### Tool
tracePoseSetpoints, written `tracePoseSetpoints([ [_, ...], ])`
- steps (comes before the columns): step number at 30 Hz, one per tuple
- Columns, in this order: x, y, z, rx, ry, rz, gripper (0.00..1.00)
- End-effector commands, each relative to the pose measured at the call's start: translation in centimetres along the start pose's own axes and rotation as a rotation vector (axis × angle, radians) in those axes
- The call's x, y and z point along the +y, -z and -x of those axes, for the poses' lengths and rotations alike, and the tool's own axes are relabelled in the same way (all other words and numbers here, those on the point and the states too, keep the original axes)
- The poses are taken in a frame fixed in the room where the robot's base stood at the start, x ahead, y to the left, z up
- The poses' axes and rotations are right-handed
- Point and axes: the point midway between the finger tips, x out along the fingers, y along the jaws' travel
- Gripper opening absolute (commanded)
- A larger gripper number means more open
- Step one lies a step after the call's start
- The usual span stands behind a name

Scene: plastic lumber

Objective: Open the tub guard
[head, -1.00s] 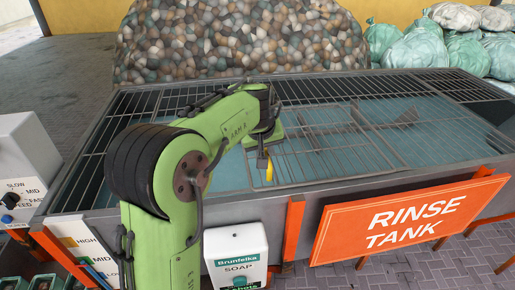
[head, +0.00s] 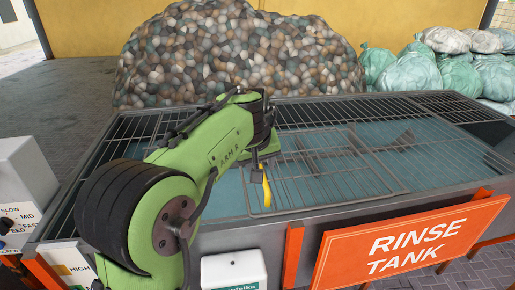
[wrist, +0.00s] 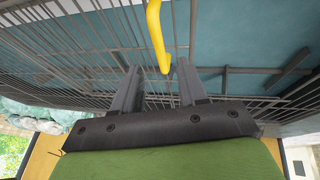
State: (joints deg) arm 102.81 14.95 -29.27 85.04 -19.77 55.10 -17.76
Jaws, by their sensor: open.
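The tub guard (head: 330,172) is a wire grid panel over the blue-green water of the rinse tank. It looks about flat; I cannot tell if it is slightly raised. A yellow handle (head: 267,188) stands at its left part. In the wrist view the handle (wrist: 156,36) comes down from the top, and its end lies in line with the gap between my fingers. My gripper (head: 257,167) is open beside the handle, with its grey fingers (wrist: 159,84) apart. Whether they touch the handle is unclear. My green arm hides part of the tank's left side.
The tank's metal rim (head: 340,202) and an orange sign (head: 408,240) face me. More wire grating (head: 440,105) covers the tank's right end. A white soap box (head: 234,270) hangs in front, and a grey control box (head: 22,185) stands at the left.

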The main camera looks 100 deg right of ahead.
Motion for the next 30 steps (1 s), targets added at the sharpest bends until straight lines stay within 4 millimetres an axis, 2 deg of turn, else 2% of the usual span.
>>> tracePoseSetpoints([
  [1,0.1,0.2,1.7,0.005,-0.002,0.001,0.42],
  [6,0.1,0.2,6.4,0.004,-0.002,0.000,0.42],
  [9,0.1,0.2,8.4,0.003,-0.002,0.001,0.42],
  [12,0.1,0.1,9.4,0.001,-0.001,0.000,0.42],
  [30,0.0,0.0,9.6,0.000,-0.001,0.000,0.42],
])
